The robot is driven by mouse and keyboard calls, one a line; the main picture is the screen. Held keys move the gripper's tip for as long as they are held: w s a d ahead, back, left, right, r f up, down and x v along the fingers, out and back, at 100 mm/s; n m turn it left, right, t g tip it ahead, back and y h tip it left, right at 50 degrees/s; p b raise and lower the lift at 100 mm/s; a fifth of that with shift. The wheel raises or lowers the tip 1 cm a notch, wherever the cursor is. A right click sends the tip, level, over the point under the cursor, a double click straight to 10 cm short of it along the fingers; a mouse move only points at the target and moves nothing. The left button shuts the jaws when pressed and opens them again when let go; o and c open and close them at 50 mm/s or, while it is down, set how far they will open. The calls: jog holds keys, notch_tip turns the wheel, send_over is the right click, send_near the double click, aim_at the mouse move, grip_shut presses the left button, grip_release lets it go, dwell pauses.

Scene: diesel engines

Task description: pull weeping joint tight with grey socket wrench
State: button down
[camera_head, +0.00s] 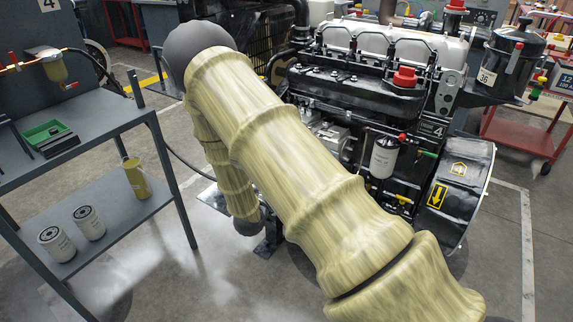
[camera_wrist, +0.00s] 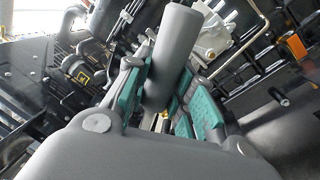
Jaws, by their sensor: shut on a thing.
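In the wrist view my gripper (camera_wrist: 168,100) has its teal-padded fingers closed around a thick grey cylindrical handle (camera_wrist: 173,50), which looks like the grey socket wrench. The handle tilts up and slightly right, and its working end is hidden. Dark engine parts and pale pipes show beyond it. In the head view my arm covers the middle of the picture and hides my gripper and the wrench. The diesel engine (camera_head: 360,75) marked 4 stands behind the arm. I cannot pick out the weeping joint in either view.
A grey bench (camera_head: 100,115) stands at the left with a green tray (camera_head: 45,131) on top. A yellowish canister (camera_head: 137,178) and two white filters (camera_head: 57,243) sit on its lower shelf. A red cart (camera_head: 525,140) is at the right. Floor between bench and engine is mostly clear.

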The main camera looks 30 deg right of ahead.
jog(key=s+a+r+p, duration=0.3)
jog(key=s+a+p, duration=0.2)
jog(key=s, duration=0.5)
jog(key=shift+a+r, duration=0.3)
jog(key=shift+a, duration=0.15)
dwell(0.7)
dwell(0.5)
